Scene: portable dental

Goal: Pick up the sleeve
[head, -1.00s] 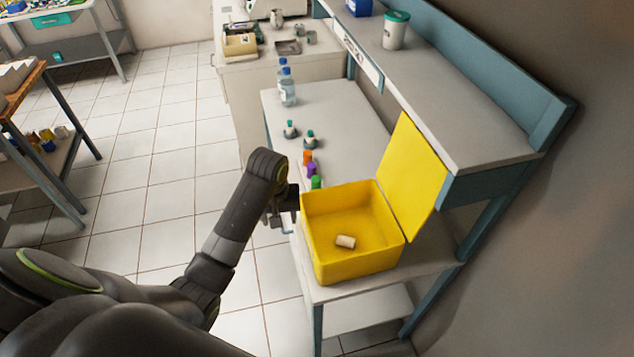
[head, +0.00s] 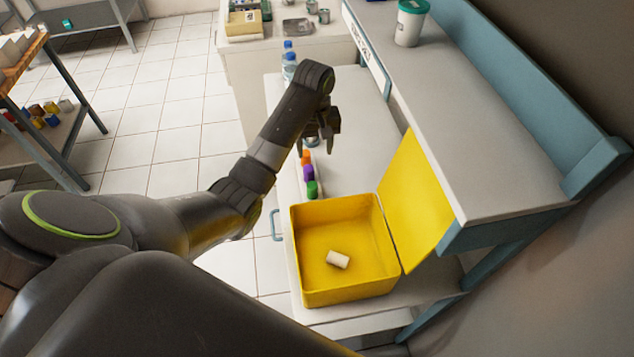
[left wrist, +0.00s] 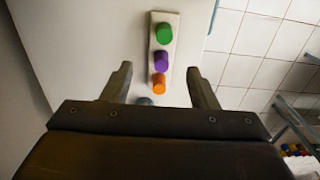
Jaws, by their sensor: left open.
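A small off-white cylinder, which looks like the sleeve (head: 338,260), lies on its side on the floor of the open yellow box (head: 328,298). My left gripper (head: 318,143) is over the table behind the box, above the row of coloured caps. In the left wrist view my left gripper (left wrist: 160,80) is open with nothing between its fingers. The sleeve is not in the left wrist view. My right gripper is not in view.
A white strip holds an orange cap (left wrist: 159,84), a purple cap (left wrist: 161,61) and a green cap (left wrist: 163,33). Bottles (head: 289,65) stand at the table's far end. The yellow lid (head: 415,200) stands open, near a raised shelf (head: 470,140) on the right.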

